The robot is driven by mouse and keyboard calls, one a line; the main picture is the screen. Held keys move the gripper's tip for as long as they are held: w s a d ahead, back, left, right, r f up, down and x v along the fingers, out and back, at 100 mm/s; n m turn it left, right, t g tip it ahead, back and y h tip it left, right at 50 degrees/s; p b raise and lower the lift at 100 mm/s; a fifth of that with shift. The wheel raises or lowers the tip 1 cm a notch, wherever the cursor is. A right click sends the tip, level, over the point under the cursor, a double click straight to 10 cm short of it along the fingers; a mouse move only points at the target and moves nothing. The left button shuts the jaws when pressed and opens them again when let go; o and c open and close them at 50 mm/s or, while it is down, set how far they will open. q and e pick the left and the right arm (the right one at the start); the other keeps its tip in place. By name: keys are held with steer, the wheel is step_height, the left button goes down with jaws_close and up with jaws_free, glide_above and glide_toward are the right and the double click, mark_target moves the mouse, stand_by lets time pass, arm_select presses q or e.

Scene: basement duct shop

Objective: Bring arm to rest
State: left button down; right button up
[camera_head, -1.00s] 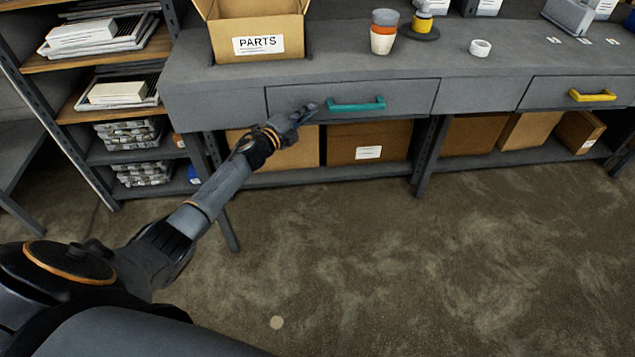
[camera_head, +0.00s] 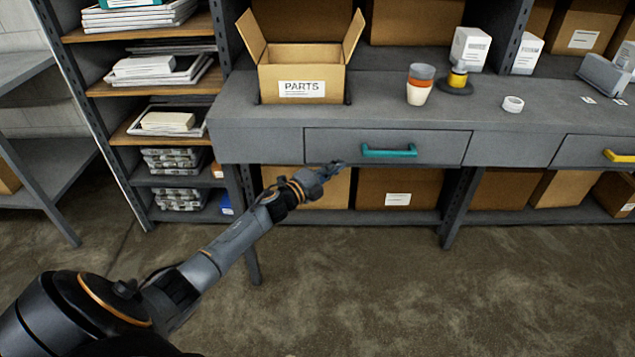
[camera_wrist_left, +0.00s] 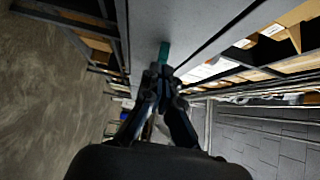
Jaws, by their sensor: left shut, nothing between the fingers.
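My left arm reaches in from the lower left in the head view. Its gripper (camera_head: 333,168) is shut and empty, just in front of the lower part of a closed drawer (camera_head: 330,144), left of the teal handle (camera_head: 388,151). In the left wrist view the fingertips (camera_wrist_left: 160,72) are together, with the teal handle (camera_wrist_left: 164,52) showing just beyond them. Whether the fingers touch the drawer front I cannot tell. My right gripper is in neither view.
The grey workbench (camera_head: 420,112) bears an open PARTS box (camera_head: 301,88), stacked cups (camera_head: 419,84) and a white ring (camera_head: 513,104). A second drawer has a yellow handle (camera_head: 620,156). Shelves (camera_head: 150,86) stand at left. Cardboard boxes (camera_head: 398,186) sit below. The floor (camera_head: 430,300) in front is clear.

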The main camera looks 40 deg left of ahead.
arm_select(q)
steer(key=s+a, duration=0.1)
steer(key=s, duration=0.6)
steer(key=shift+a+f, duration=0.25)
steer(key=shift+a, duration=0.05)
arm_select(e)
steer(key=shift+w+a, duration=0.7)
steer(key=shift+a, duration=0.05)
